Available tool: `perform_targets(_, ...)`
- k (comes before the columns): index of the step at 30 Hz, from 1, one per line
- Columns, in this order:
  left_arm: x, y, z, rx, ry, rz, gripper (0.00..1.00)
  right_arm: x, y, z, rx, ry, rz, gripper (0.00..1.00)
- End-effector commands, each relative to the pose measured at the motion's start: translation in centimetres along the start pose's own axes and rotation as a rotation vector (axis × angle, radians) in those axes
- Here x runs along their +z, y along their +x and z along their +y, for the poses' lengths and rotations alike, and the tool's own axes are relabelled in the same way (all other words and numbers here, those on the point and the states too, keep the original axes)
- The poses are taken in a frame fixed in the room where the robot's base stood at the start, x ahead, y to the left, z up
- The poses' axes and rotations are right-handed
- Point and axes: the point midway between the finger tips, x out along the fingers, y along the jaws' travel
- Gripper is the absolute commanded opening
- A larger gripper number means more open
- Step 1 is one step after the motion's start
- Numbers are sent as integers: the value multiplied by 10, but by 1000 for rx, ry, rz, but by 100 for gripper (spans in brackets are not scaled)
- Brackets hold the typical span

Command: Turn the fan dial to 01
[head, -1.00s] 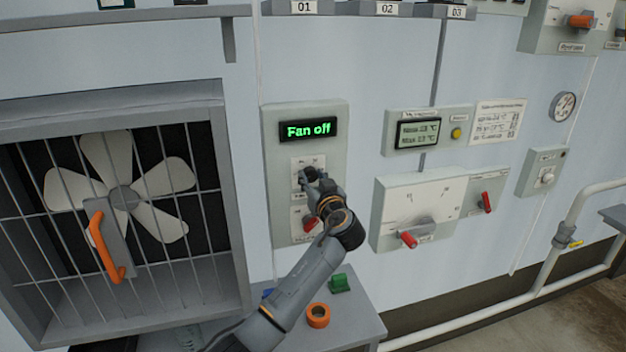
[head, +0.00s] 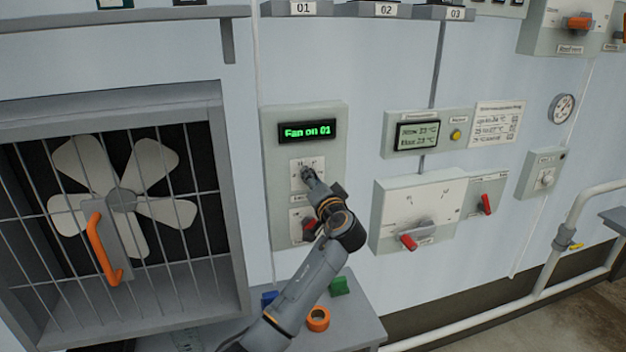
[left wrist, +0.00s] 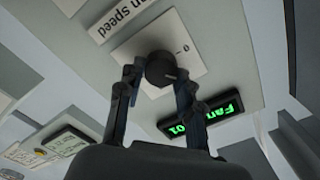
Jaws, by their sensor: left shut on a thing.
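The fan control panel (head: 337,150) is a grey box on the wall. Its green display (head: 307,131) reads "Fan on 01", and this display also shows upside down in the left wrist view (left wrist: 203,118). In the head view the gripper mostly hides the dial. My right gripper is not in view.
The fan (head: 122,200) sits behind a barred door with an orange handle (head: 104,248) at left. A red switch (head: 309,229) is just below the dial. A box with red levers (head: 408,242) is to the right. A small table (head: 355,312) below holds an orange ring (head: 317,319).

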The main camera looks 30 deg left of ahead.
Motion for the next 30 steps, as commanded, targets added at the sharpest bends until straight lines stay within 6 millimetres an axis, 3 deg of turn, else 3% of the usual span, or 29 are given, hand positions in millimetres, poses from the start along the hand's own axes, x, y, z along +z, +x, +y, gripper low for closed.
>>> perform_targets(9,0,0,1,1,137,-2,4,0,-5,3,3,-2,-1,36)
perform_targets(26,1,0,2,1,168,-1,4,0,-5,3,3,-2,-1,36)
perform_targets(27,1,0,2,1,168,-1,37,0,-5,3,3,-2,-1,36)
perform_targets(30,1,0,2,1,167,-1,58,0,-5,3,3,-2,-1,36)
